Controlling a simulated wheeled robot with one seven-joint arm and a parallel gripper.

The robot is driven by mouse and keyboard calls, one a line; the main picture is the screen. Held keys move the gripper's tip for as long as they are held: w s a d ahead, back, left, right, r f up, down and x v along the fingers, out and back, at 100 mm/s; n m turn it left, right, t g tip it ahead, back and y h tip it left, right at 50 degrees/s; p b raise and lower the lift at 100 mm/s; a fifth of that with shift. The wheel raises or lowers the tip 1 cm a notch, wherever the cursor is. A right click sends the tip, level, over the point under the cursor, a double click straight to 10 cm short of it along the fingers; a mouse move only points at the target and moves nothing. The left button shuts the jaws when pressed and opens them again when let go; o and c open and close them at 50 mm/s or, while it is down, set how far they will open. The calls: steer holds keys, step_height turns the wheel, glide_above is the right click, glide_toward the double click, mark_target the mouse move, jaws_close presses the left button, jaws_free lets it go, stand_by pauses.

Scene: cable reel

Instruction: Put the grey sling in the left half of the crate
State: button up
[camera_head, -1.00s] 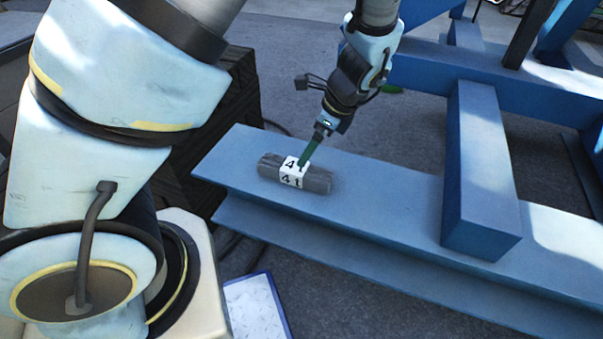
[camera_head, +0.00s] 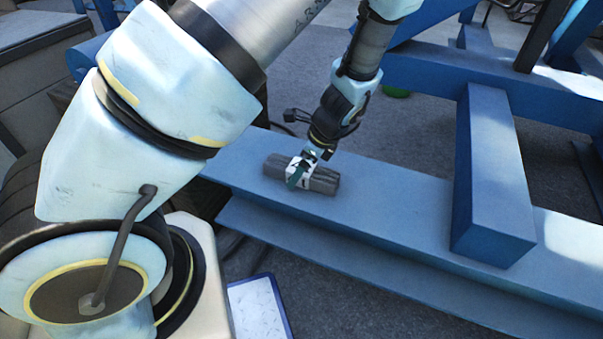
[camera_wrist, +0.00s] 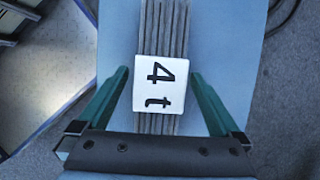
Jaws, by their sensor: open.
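The grey sling (camera_head: 324,182) is a ribbed, rolled bundle with a white label marked "4 t" around its middle. It lies on the top face of a blue steel beam (camera_head: 385,203). My gripper (camera_head: 300,176) is at the sling's label, pointing down. In the wrist view the sling (camera_wrist: 164,28) runs lengthwise between the two green fingers of my gripper (camera_wrist: 160,78). The fingers are open, one on each side of the label, with a gap to the sling on both sides. I cannot make out the crate in these frames.
A white panel with a blue edge (camera_head: 258,308) lies below the beam at the front. Grey floor surrounds the beam.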

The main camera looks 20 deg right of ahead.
steer(key=shift+c, duration=0.4)
jaws_close()
stand_by(0.4)
